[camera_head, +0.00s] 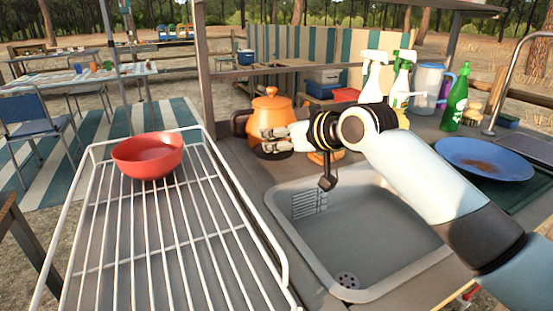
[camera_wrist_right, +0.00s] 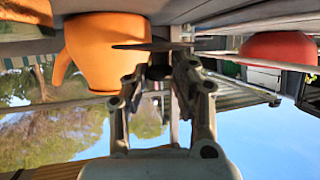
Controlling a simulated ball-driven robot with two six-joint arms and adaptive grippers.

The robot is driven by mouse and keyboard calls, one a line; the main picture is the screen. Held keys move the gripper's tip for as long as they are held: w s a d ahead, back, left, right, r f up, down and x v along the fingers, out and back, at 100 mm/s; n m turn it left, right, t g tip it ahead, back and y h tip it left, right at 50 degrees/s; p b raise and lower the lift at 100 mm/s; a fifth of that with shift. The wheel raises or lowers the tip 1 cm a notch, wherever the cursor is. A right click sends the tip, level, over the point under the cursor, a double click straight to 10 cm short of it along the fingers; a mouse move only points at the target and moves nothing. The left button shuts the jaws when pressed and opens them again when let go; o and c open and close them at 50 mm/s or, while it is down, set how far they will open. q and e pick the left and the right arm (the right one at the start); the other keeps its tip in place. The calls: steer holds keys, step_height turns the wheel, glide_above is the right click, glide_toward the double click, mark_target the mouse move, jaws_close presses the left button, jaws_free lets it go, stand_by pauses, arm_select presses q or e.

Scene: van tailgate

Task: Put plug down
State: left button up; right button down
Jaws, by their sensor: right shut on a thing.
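My right gripper (camera_head: 272,138) reaches left over the counter at the back left of the sink, in front of the orange teapot. It is shut on the plug (camera_head: 270,153), a flat dark disc seen just below the fingertips. In the right wrist view, which is upside down, the plug (camera_wrist_right: 150,46) shows as a thin dark disc between the fingertips (camera_wrist_right: 160,72), close to the counter. I cannot tell whether it touches the counter. The grey sink (camera_head: 400,240) is empty, with its drain (camera_head: 347,281) uncovered at the front. My left gripper is not in view.
The orange teapot (camera_head: 268,108) stands close behind the right gripper. A red bowl (camera_head: 148,155) sits on the white wire rack (camera_head: 150,245) at left. Spray bottles (camera_head: 374,78), a green bottle (camera_head: 456,100) and a blue plate (camera_head: 485,158) stand behind and right of the sink.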

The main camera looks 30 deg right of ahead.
mark_target(282, 154)
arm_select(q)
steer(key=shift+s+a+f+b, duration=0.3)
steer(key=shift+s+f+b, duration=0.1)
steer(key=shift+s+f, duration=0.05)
arm_select(e)
steer(key=shift+a+f, duration=0.1)
steer(key=shift+f, duration=1.95)
steer(key=shift+f, duration=0.1)
steer(key=c, duration=1.1)
jaws_free()
steer(key=shift+s+r, duration=0.15)
steer(key=shift+r, duration=0.05)
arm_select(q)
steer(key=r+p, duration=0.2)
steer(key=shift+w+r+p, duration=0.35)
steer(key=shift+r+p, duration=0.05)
arm_select(e)
steer(key=v, duration=1.1)
steer(key=shift+s, duration=0.3)
steer(key=shift+r, duration=0.15)
